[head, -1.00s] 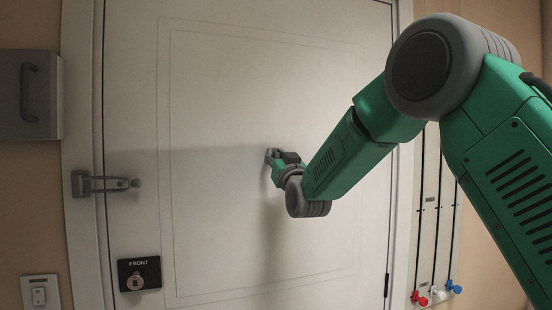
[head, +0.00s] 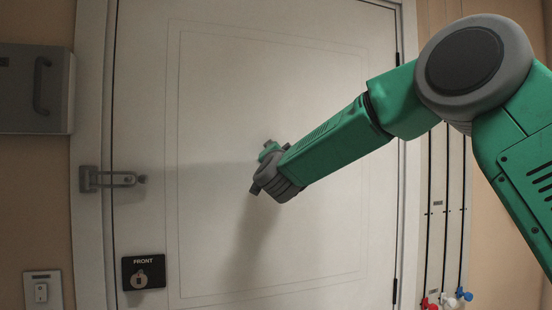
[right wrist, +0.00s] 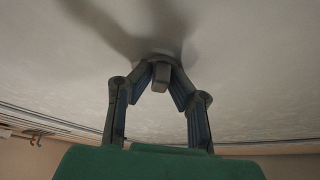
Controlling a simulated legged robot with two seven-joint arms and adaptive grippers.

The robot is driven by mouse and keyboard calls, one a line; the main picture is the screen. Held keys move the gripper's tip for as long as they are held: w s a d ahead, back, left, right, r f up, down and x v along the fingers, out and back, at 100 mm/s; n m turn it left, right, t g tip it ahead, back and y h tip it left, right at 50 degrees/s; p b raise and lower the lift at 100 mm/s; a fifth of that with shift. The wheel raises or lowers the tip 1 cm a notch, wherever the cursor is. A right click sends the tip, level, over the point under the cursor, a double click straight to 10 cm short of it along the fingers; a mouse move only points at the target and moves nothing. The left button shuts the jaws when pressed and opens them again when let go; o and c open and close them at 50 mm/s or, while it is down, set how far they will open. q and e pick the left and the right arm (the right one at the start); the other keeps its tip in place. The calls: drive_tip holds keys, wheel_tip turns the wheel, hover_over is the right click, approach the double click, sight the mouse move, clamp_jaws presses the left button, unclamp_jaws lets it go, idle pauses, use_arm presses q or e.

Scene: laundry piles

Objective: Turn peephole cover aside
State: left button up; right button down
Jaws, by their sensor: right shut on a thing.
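The white door (head: 215,235) fills the middle of the head view. My right gripper (head: 268,149) is at the door's middle, largely hidden behind my wrist there. In the right wrist view, the fingers of my right gripper (right wrist: 162,84) are shut around the small grey peephole cover (right wrist: 161,73), which stands out from the door's pale face (right wrist: 240,70). The cover cannot be made out in the head view. Its exact turn about the peephole is unclear. My left gripper is not in view.
A swing-bar latch (head: 112,180) is on the door's left edge, above a black FRONT lock plate (head: 143,273). A grey box with a handle (head: 30,88) hangs on the left wall, with a switch (head: 41,290) below. Rods with coloured ends (head: 447,299) stand right of the door.

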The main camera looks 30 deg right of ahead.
drive_tip(key=shift+a+r+m+g+h, duration=0.1)
drive_tip(key=shift+r+m+g+h, duration=0.2)
drive_tip(key=shift+m, duration=0.55)
drive_tip(key=shift+d+r+m+g+y, duration=0.1)
drive_tip(key=shift+m+g, duration=0.35)
drive_tip(key=shift+m, duration=0.45)
drive_tip(key=shift+a+r+m+g+h, duration=0.1)
drive_tip(key=shift+r+m+g+h, duration=0.2)
drive_tip(key=shift+m, duration=0.55)
drive_tip(key=shift+f, duration=0.15)
drive_tip(key=c, duration=1.6)
unclamp_jaws()
drive_tip(key=shift+o, duration=0.2)
drive_tip(key=shift+s, duration=0.1)
drive_tip(key=shift+f, duration=0.15)
drive_tip(key=v, duration=1.1)
drive_tip(key=shift+s+a, duration=0.2)
drive_tip(key=shift+s, duration=0.15)
drive_tip(key=shift+d, duration=0.15)
